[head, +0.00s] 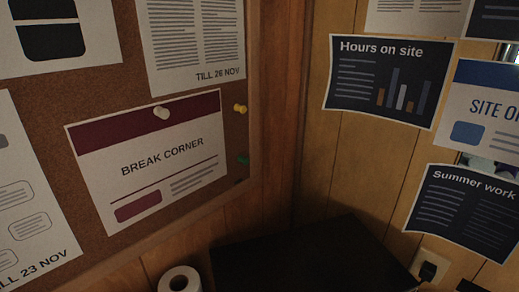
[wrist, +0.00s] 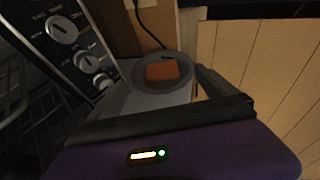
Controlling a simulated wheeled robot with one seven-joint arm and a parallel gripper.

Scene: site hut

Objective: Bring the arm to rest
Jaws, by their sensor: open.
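My gripper (wrist: 165,98) shows in the wrist view, with its purple body and small lit indicator at the bottom. Its jaws are apart, and I see nothing held between them. The gripper appears apart from the plate, though the gap is hard to judge. My arm and gripper do not show in the head view.
An appliance with dials (wrist: 78,45) stands close on the left in the wrist view.

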